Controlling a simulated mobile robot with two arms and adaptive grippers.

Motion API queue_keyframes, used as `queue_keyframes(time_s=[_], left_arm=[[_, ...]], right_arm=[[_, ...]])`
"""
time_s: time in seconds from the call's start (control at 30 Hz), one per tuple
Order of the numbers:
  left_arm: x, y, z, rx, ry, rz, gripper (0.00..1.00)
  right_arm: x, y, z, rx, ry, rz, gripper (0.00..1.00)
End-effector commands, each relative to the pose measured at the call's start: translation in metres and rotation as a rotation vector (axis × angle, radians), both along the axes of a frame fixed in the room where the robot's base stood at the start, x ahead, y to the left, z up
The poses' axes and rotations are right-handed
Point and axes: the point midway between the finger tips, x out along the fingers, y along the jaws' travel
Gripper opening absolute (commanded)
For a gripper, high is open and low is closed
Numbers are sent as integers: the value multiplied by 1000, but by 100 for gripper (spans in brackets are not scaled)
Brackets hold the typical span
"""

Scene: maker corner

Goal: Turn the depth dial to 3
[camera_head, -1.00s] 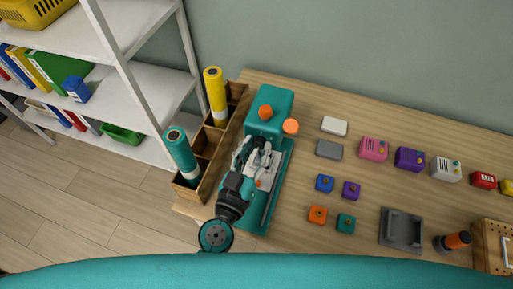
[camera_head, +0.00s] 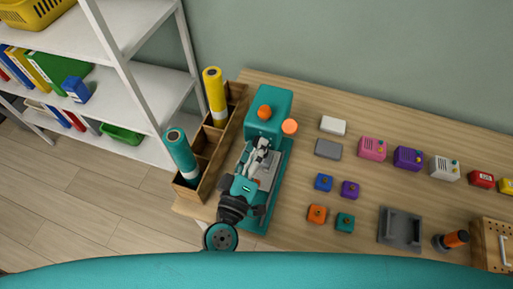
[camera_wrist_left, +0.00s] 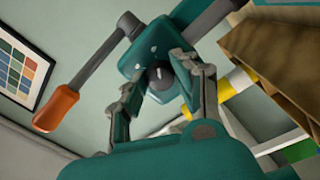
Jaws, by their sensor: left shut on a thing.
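The teal machine (camera_head: 268,108) stands at the left end of the wooden table. Its dark depth dial (camera_wrist_left: 160,76) with a pale pointer mark shows on the teal face in the left wrist view; small white marks sit around it, too small to read. My left gripper (camera_head: 260,150) is at the machine's front. In the left wrist view its two fingers (camera_wrist_left: 158,80) stand on either side of the dial, shut on it. The dial is hidden in the head view. My right gripper is not in view.
A lever with an orange handle (camera_wrist_left: 57,107) sticks out from the machine. A wooden divided box (camera_head: 207,145) with yellow and teal rolls stands close on the left. Small coloured blocks and a grey tray (camera_head: 400,229) lie to the right.

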Motion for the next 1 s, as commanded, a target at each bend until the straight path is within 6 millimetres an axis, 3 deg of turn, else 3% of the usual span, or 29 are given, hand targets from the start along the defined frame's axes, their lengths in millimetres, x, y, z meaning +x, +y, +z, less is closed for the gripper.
queue_keyframes(time_s=[1.0], left_arm=[[0, -1, 2, -922, 298, 3, 0]], right_arm=[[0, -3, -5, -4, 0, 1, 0]])
